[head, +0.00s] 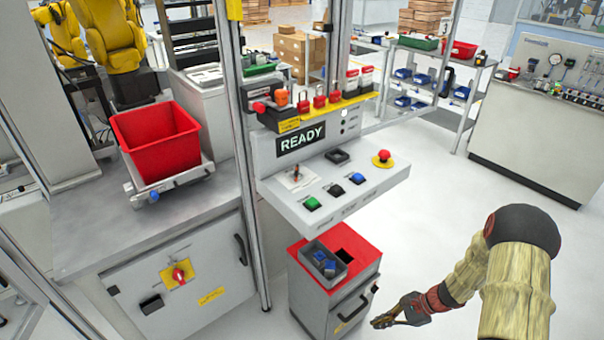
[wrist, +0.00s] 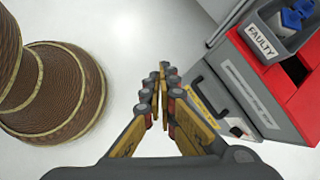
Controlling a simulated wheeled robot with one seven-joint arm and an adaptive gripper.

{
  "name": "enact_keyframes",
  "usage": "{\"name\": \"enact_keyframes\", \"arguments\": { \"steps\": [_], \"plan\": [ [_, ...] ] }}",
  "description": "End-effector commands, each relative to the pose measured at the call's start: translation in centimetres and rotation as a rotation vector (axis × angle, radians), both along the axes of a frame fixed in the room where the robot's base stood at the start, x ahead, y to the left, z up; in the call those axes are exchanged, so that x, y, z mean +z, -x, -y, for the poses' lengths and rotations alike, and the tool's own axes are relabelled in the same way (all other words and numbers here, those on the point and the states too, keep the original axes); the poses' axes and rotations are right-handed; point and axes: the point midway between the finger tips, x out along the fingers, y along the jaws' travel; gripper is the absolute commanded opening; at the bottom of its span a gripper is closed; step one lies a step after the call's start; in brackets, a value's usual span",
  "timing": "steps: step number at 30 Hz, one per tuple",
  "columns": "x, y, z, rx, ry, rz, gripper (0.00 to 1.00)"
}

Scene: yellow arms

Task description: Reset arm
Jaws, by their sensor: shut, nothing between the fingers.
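My arm reaches in from the lower right of the head view. My gripper (head: 379,321) is low, to the right of a small grey cabinet with a red top (head: 366,257). In the wrist view my gripper (wrist: 163,72) points over the pale floor, its two fingers together and nothing held. The cabinet (wrist: 240,85) stands to its right there, apart from the fingers. My own arm link shows at the left of the wrist view.
A control console (head: 335,185) with a READY display, buttons and a red emergency stop (head: 382,158) stands above the cabinet. A grey bin (head: 324,264), labelled FAULTY in the wrist view, holds blue parts on the cabinet. A red crate (head: 157,141) sits at left. Floor at right is clear.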

Motion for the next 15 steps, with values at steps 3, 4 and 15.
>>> {"name": "enact_keyframes", "arguments": {
  "steps": [3,4,15],
  "plan": [
    [5.8,1.6,-0.8,0.187,0.060,0.063,0.00],
    [7.0,2.0,-0.9,0.230,0.075,0.076,0.00],
    [20.6,8.3,-2.0,0.706,0.294,0.236,0.00]
  ]
}}
